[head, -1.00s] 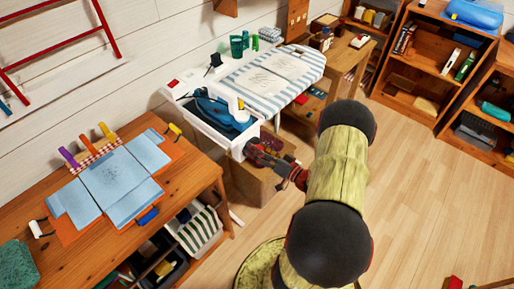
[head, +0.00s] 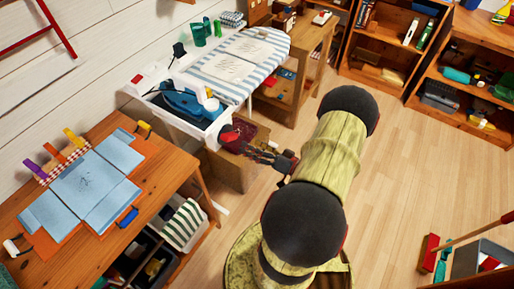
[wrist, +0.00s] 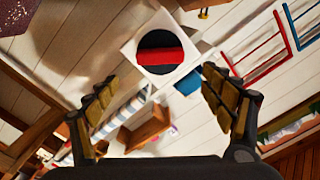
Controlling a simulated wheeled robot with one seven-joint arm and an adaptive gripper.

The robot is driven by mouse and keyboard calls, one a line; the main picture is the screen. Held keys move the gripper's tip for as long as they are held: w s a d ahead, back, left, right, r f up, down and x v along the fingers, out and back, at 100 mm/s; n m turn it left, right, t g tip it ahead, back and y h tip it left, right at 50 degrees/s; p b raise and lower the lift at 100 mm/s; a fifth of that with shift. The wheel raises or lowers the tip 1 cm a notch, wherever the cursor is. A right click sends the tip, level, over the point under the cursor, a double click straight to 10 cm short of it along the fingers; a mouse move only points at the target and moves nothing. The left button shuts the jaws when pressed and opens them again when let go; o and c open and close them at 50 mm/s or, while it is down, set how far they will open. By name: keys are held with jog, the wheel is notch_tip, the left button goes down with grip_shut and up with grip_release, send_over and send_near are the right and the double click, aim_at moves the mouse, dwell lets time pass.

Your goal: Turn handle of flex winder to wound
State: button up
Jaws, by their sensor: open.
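The flex winder shows in the wrist view as a white square face with a black disc (wrist: 150,42) and a red bar handle (wrist: 160,57) across it. The bar lies nearly level in that picture. My gripper (wrist: 150,90) is open and empty, with one finger on each side below the winder, and the handle is ahead, apart from the fingers. In the head view, my gripper (head: 232,136) is at the near white end of the ironing station (head: 188,122).
A blue iron (head: 187,103) rests in the station's white tray. The striped ironing board (head: 245,62) runs back from it. A wooden desk (head: 50,235) with blue sheets stands at left. A wooden box (head: 228,172) is below the station. The floor at right is mostly clear.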

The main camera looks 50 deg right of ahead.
jog(key=shift+s+d, duration=0.1)
jog(key=shift+s, duration=0.95)
